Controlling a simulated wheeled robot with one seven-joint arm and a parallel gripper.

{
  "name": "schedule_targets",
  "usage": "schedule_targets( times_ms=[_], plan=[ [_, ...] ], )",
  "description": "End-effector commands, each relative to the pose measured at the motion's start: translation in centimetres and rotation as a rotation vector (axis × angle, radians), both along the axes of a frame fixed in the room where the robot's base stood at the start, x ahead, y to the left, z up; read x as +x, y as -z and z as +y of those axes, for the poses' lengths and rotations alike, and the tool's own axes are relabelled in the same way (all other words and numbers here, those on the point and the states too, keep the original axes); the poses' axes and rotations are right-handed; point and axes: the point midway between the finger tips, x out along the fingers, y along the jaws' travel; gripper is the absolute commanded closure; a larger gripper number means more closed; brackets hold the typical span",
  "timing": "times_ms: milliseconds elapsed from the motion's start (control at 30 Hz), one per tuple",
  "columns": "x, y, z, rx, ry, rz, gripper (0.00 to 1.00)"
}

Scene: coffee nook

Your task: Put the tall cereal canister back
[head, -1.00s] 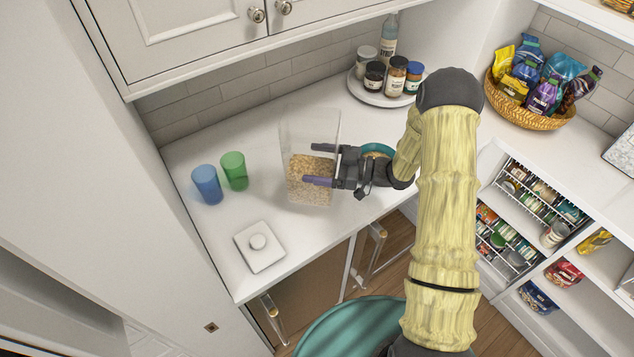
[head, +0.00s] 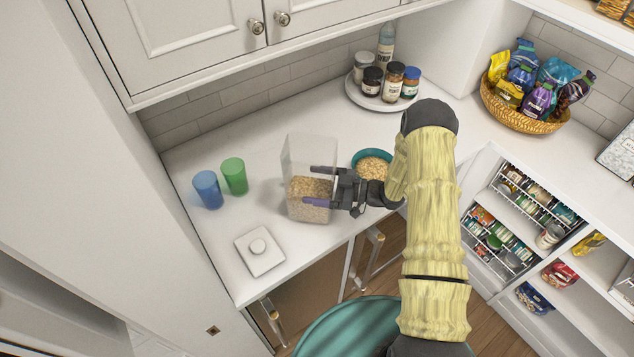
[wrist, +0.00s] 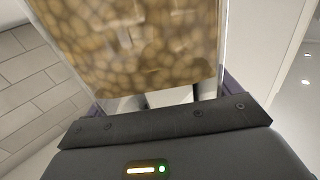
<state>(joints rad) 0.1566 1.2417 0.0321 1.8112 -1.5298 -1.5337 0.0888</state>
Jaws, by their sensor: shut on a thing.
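The tall cereal canister (head: 310,160) is clear, open at the top and partly filled with cereal. It is upright at the counter's front part in the head view; I cannot tell whether its base touches the counter. My gripper (head: 318,187) is shut on it from the right, with a finger along each side. In the wrist view the canister's cereal (wrist: 135,45) fills the upper middle, between the fingers. A white square lid with a round knob (head: 259,250) lies on the counter, nearer the front edge. A teal bowl (head: 371,153) holding cereal stands behind my gripper.
A blue cup (head: 208,190) and a green cup (head: 234,177) stand left of the canister. A round tray (head: 367,101) with jars and a bottle is at the back. Wall cabinets (head: 180,40) overhang the counter. A snack basket (head: 515,118) sits at right.

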Motion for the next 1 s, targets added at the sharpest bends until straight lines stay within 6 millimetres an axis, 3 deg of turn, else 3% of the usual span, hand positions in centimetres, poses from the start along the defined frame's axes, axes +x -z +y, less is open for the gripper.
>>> schedule_targets(
  times_ms=[400,433,467,833,1000],
  plan=[
    [0.0,0.5,0.0,0.002,0.000,-0.002,0.51],
    [0.0,0.5,0.0,0.000,0.000,-0.001,0.07],
    [0.0,0.5,0.0,0.000,0.000,-0.001,0.01],
    [0.0,0.0,-0.1,0.000,0.000,-0.001,0.00],
    [-0.4,0.6,-2.5,-0.001,0.004,-0.002,0.00]
  ],
)
